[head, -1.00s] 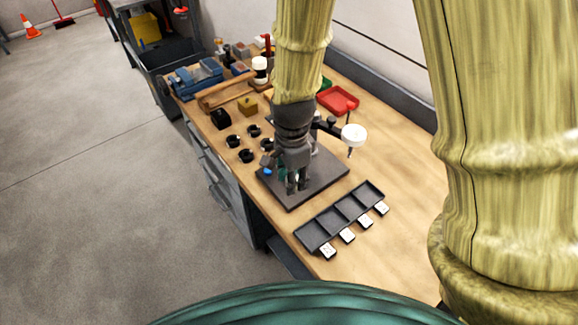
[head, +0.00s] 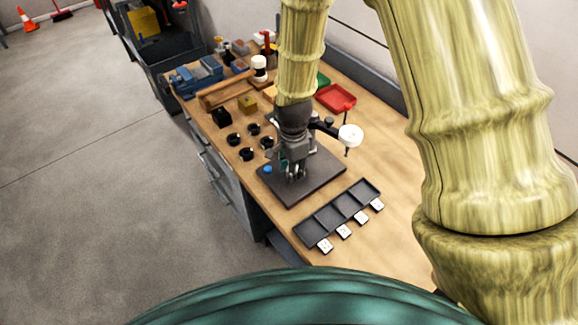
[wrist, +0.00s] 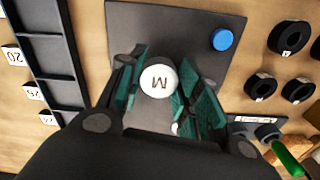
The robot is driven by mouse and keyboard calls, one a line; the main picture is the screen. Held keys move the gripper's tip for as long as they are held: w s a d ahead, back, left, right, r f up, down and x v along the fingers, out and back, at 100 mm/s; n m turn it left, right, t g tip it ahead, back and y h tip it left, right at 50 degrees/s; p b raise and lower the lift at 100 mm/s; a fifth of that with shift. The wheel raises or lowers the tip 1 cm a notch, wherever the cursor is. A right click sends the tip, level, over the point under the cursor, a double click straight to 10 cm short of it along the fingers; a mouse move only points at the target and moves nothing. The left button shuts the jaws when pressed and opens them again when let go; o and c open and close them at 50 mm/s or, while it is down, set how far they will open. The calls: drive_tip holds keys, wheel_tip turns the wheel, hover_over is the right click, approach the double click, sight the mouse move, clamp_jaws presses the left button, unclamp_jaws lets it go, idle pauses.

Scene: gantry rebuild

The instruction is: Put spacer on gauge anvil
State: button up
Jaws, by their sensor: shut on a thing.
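A white round disc marked M (wrist: 159,81), which I take to be the spacer, sits between the teal-padded fingers of my gripper (wrist: 157,92). My gripper is shut on it. In the head view my gripper (head: 296,174) points down over the dark base plate (head: 318,186) of the gauge, low and near its middle. The gauge's white dial (head: 350,135) stands just right of my gripper on a black arm. The anvil is hidden under the disc and fingers, and I cannot tell whether the disc touches it.
A blue button (wrist: 223,39) is on the plate. Several black rings (wrist: 290,37) lie beside it. A black compartment tray (head: 338,213) with white number tags stands in front. A red tray (head: 336,98) and a blue vise (head: 198,77) are farther back. The bench's right front is clear.

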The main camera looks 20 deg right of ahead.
drive_tip(key=shift+f, duration=0.2)
drive_tip(key=o, duration=1)
drive_tip(key=shift+o, duration=0.2)
drive_tip(key=shift+r, duration=0.15)
wheel_tip(320, 180, up, 12)
drive_tip(key=b, duration=0.4)
